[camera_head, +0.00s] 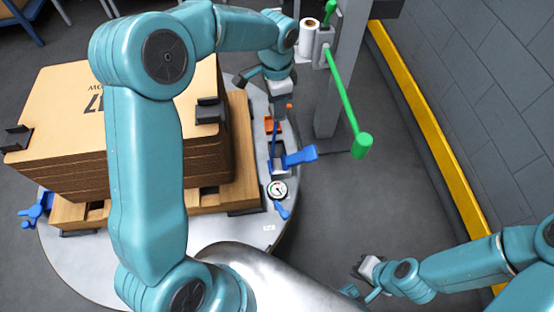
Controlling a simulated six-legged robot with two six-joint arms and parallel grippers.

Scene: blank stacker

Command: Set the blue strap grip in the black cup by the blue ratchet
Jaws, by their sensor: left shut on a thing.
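My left gripper (281,92) points down above the right rim of the round table and is shut. A thin dark-blue piece, seemingly the blue strap grip (275,133), hangs upright below its fingers. Just below and right of that piece, a bright blue block with a bar, seemingly the blue ratchet (301,157), sticks out over the rim. The black cup cannot be made out clearly; the area under the gripper is small and partly covered. My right gripper (366,272) is low at the right, over bare floor and away from these things; its finger gap is unclear.
A stack of brown cardboard blanks (70,100) lies on a wooden pallet (240,150) on the grey round table (250,235). A round gauge (277,189) and orange piece (270,125) are near the rim. A grey post with a green lever (346,100) stands behind.

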